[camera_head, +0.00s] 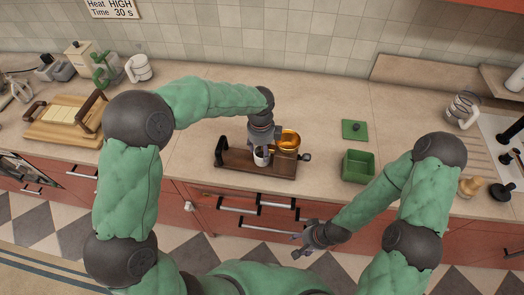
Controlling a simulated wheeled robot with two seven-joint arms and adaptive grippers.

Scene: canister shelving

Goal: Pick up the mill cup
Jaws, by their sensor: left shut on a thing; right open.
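The mill stands on the counter as a dark wooden base (233,170) with a black upright handle at its left and an orange-gold bowl (288,139) at its right. A small whitish cup (261,157) stands over the base, left of the bowl. My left gripper (262,147) reaches down from above and is shut on the cup; its fingers partly hide the cup. I cannot tell whether the cup touches the base. My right gripper (302,247) is open and empty, in front of the counter and below its edge.
A green open box (358,167) and a green lid (355,130) lie right of the mill. A wooden tray (66,121) with dark handles is at the left. Counter behind the mill is clear.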

